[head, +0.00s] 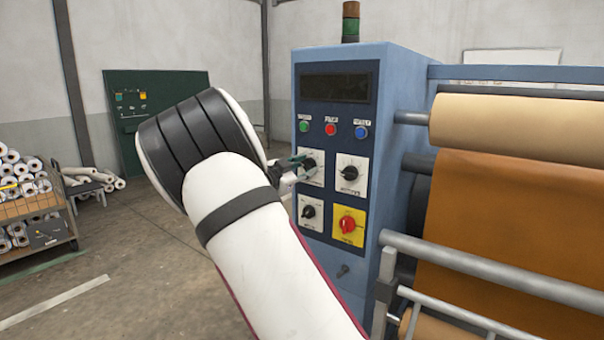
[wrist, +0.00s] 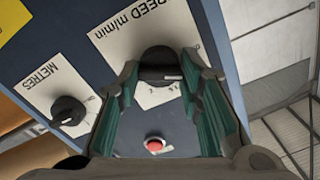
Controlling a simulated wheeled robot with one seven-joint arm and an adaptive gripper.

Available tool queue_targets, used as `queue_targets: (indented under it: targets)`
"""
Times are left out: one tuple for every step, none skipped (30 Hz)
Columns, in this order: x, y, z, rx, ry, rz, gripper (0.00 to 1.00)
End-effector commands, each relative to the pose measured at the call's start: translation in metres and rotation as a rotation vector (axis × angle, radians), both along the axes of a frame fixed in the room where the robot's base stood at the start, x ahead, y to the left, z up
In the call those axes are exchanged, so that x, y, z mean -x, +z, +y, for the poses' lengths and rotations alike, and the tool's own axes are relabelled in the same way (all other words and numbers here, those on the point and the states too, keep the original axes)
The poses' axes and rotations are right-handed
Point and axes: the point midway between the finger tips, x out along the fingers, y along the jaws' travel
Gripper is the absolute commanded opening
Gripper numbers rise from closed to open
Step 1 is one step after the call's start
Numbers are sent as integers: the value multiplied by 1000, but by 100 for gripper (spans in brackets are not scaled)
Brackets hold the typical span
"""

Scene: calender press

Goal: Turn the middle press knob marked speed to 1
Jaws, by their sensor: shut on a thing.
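The speed knob (wrist: 158,60) is a black round knob on a white plate lettered "SPEED m/min", seen upside down in the wrist view. In the head view the speed knob (head: 310,166) is the upper left one on the blue press cabinet (head: 385,120). My gripper (wrist: 161,70) has its green-padded fingers on either side of the knob and is shut on it. A white pointer mark shows low on the knob's right side in the wrist view. The fingers hide part of the scale, and its numbers cannot be read. In the head view my gripper (head: 296,165) is partly hidden behind my arm.
The metres knob (head: 350,172) sits close on the right. Below are another black knob (head: 309,211) and a red switch on a yellow plate (head: 348,225). Green, red (head: 330,129) and blue buttons are above. Rollers (head: 510,125) and a rail stand right.

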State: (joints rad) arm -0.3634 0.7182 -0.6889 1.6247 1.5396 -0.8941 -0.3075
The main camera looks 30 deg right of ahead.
Motion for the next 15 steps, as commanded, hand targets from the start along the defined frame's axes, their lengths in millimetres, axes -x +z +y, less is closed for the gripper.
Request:
queue_targets:
  targets:
    - [-1, -2, 0, -14, 0, -34, 5]
    - [0, -2, 0, -22, 0, -56, 5]
    - [-1, -2, 0, -32, 0, -83, 5]
    - [0, -2, 0, -38, 0, -101, 5]
    - [0, -2, 0, -45, -2, -120, 5]
    - [0, -2, -1, -53, -1, -144, 5]
    - [0, -2, 0, -58, -1, -160, 5]
    - [0, -2, 0, -65, 0, -174, 5]
    - [0, -2, 0, -71, 1, -192, 5]
    - [0, -2, 0, -75, 1, -205, 5]
    - [0, -2, 0, -80, 1, -217, 5]
    - [0, -1, 0, -84, 1, -230, 5]
    - [0, -1, 0, -88, 1, -239, 5]
    - [0, -1, 0, -91, 1, -249, 5]
    - [0, -1, 0, -94, 1, -257, 5]
